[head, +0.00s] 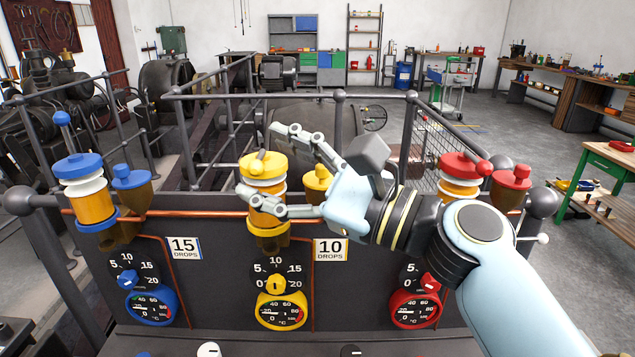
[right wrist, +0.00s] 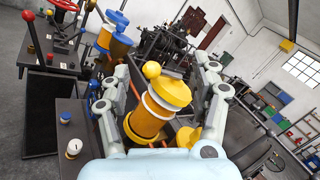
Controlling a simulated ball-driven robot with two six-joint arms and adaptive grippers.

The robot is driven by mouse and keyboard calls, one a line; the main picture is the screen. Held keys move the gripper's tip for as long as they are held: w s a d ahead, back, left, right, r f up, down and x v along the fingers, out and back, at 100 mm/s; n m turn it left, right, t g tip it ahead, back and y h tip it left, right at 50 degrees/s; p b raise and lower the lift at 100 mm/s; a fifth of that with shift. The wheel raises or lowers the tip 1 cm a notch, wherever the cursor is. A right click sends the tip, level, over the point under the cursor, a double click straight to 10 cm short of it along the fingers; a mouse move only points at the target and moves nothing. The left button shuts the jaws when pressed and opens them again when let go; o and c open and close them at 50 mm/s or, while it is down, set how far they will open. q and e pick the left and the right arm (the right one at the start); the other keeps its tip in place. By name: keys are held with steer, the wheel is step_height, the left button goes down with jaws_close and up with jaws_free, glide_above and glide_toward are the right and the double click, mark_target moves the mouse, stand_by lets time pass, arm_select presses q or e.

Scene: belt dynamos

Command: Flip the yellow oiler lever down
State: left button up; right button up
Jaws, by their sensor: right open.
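The yellow oiler (head: 266,187) stands on the dark panel, with a yellow cap, white ring and amber glass body. Its yellow lever (head: 257,167) appears to lie low across the cap, its ball end towards me, not standing up like the blue one. My right gripper (head: 261,161) is open, its fingers spread to either side of the oiler's upper part. In the right wrist view the oiler's cap (right wrist: 172,91) and the lever's ball (right wrist: 151,69) sit between the open fingers (right wrist: 160,98). Whether a finger touches the oiler I cannot tell. My left gripper is not in view.
The blue oiler (head: 88,195) at left has its lever (head: 62,119) upright. The red oiler (head: 459,182) at right has its lever (head: 484,168) lying to the right. A smaller yellow cup (head: 318,180) stands close beside the yellow oiler. Grey railings (head: 339,97) rise behind.

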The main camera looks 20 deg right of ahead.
steer(key=v, duration=1)
steer(key=shift+f, duration=0.15)
